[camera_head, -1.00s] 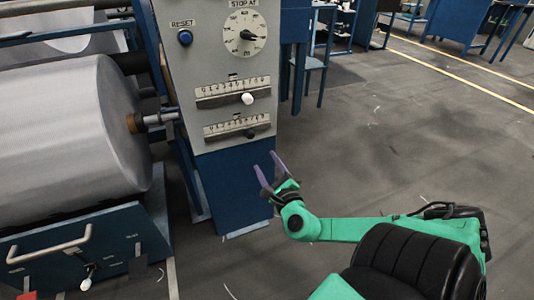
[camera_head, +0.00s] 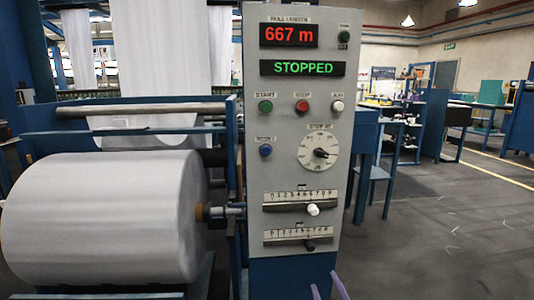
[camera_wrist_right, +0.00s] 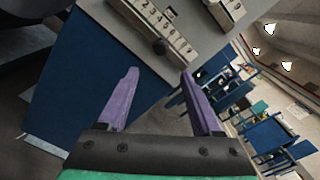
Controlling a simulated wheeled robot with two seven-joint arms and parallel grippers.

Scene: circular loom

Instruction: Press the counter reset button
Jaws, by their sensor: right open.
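The blue reset button (camera_head: 265,150) is on the left side of the grey control panel (camera_head: 257,225), under a RESET label. The panel's red display (camera_head: 289,35) reads 667 m, and the green display (camera_head: 302,68) reads STOPPED. My right gripper (camera_head: 329,290) shows only its purple fingertips at the bottom edge of the head view, below the panel. In the right wrist view its two fingers (camera_wrist_right: 159,85) are spread with nothing between them, facing the lower slider (camera_wrist_right: 172,35). The reset button is outside the wrist view. My left gripper is not in view.
Green (camera_head: 265,106), red (camera_head: 302,106) and white (camera_head: 337,106) buttons sit above the reset button. A dial (camera_head: 318,147) is to its right, with two sliders below. A large white roll (camera_head: 105,220) stands left of the panel. Open floor (camera_head: 440,235) lies to the right.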

